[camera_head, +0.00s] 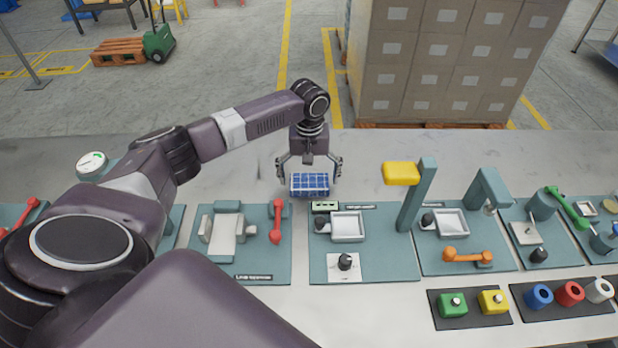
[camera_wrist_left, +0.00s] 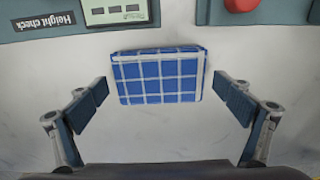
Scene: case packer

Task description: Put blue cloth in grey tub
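The blue cloth (camera_head: 309,184) is a folded block with a white check pattern, lying on the grey table at the back edge of the teal mats. It also shows in the left wrist view (camera_wrist_left: 160,76), at the upper middle. My left gripper (camera_head: 309,167) is open and empty, fingers pointing down on either side of the cloth. In the wrist view its finger pads (camera_wrist_left: 162,105) stand apart from the cloth left and right, with a gap on both sides. My right gripper is not in view. I cannot make out a grey tub in either view.
Teal station mats (camera_head: 365,268) line the table, with a red handle (camera_head: 277,222), a white-lined tray (camera_head: 348,227) and a teal post with a yellow block (camera_head: 401,173) to the right.

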